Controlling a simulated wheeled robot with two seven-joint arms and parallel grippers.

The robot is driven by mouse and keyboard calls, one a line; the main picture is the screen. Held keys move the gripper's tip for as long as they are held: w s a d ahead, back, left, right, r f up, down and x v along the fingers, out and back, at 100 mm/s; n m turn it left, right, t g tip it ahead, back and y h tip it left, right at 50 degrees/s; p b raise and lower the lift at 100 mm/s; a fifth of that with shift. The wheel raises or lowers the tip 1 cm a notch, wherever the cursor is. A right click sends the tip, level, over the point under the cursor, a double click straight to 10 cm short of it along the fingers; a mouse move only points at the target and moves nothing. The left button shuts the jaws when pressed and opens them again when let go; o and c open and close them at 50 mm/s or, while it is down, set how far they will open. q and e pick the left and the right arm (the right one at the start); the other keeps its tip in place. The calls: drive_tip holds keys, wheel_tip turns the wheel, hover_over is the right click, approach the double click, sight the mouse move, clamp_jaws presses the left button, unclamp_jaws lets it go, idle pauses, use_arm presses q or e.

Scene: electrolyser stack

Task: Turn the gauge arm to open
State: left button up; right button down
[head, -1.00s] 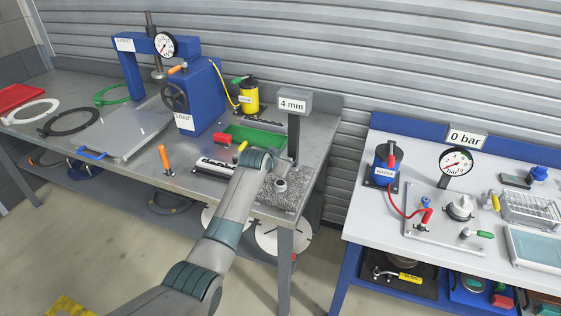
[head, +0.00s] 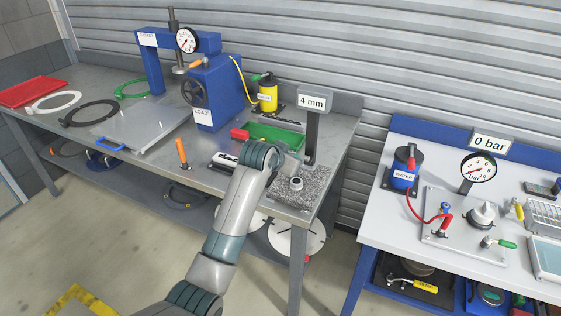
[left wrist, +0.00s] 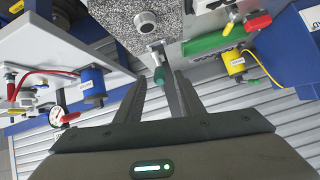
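The gauge stand has a grey post (head: 311,140) with a "4 mm" display (head: 313,102) on a speckled stone base (head: 310,187). A short metal cylinder (head: 297,183) sits on the base and also shows in the left wrist view (left wrist: 146,22). In that view a small lever with a green grip (left wrist: 159,75), apparently the gauge arm, points toward my left gripper (left wrist: 161,78). The gripper's fingers are apart, with the green grip at or between their tips; contact cannot be told. In the head view my forearm and wrist hide the fingers and the lever. My right gripper is not in view.
A green tray (head: 275,136) with a red block (head: 240,134) lies behind my wrist. A yellow pump (head: 267,96) and blue press (head: 214,92) stand farther back. An orange handle (head: 181,152) stands upright at the front edge. A white bench (head: 375,225) is at right, across a gap.

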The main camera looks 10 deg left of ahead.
use_arm(q)
drive_tip(key=b+v, duration=0.2)
drive_tip(key=v, duration=0.7)
